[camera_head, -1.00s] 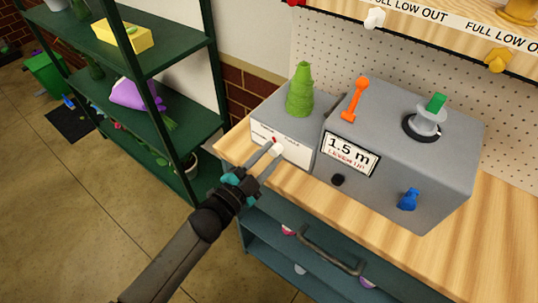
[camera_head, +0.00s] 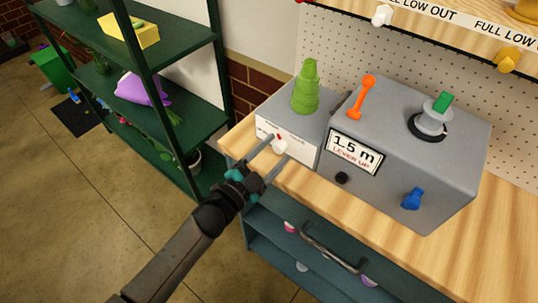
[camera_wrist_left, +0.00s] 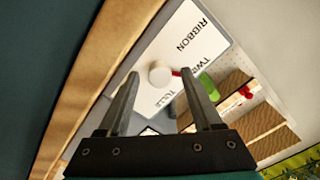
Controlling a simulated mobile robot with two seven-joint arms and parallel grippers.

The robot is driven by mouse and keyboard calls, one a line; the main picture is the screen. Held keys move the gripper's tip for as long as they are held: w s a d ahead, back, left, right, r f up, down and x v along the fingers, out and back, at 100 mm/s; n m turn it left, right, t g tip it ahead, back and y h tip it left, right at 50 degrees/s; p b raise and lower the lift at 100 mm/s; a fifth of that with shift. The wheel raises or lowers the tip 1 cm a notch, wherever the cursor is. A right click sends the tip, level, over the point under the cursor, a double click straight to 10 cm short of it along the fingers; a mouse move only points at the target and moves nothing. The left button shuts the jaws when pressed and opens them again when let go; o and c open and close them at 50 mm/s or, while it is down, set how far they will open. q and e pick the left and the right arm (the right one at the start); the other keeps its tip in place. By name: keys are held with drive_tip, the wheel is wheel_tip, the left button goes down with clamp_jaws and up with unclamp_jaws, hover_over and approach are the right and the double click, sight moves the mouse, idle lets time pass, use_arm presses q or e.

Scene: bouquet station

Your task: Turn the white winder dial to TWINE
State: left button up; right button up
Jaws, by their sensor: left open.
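The white winder dial (camera_head: 280,147) is a round knob with a red pointer, on the white front panel of the small grey box. In the left wrist view the dial (camera_wrist_left: 160,75) shows on a panel lettered RIBBON, a partly hidden word starting TW, and TULLE. Its red pointer points right, toward the TW word, and is partly hidden by a finger. My left gripper (camera_head: 278,147) is open, with its fingers on either side of the dial. In the wrist view a gap shows between the knob and each finger (camera_wrist_left: 158,88). My right gripper is not in view.
A green cone (camera_head: 306,88) stands on the small box. The larger grey machine (camera_head: 400,130) beside it has an orange lever (camera_head: 361,97), a blue knob (camera_head: 412,199) and a display reading 1.5 m, LEVER UP. A dark green shelf (camera_head: 180,50) stands at the left.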

use_arm(q)
drive_tip(key=v, duration=1.5)
drive_tip(key=shift+p, duration=0.3)
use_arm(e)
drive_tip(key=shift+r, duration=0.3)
use_arm(q)
drive_tip(key=shift+s+a, duration=0.1)
drive_tip(key=s+a+f+n+g+y+b, duration=0.1)
drive_tip(key=s+a+f+n+g+y, duration=0.15)
drive_tip(key=f, duration=0.65)
drive_tip(key=s+a+f+n+g+y, duration=0.1)
drive_tip(key=a+f+n+y, duration=0.25)
drive_tip(key=f, duration=0.55)
drive_tip(key=s+a+f+n+g+y+b, duration=0.1)
drive_tip(key=s+a+f+n+y, duration=0.15)
drive_tip(key=f, duration=0.55)
drive_tip(key=s+f+n+g+y+b, duration=0.1)
drive_tip(key=s+f+g, duration=0.3)
drive_tip(key=s+f, duration=0.4)
drive_tip(key=s+a+f+n+g+y, duration=0.1)
drive_tip(key=s+f+n+g, duration=0.3)
drive_tip(key=s+f, duration=0.5)
drive_tip(key=s+g, duration=0.1)
drive_tip(key=s, duration=0.5)
drive_tip(key=shift+s+b, duration=0.2)
drive_tip(key=shift+b, duration=0.15)
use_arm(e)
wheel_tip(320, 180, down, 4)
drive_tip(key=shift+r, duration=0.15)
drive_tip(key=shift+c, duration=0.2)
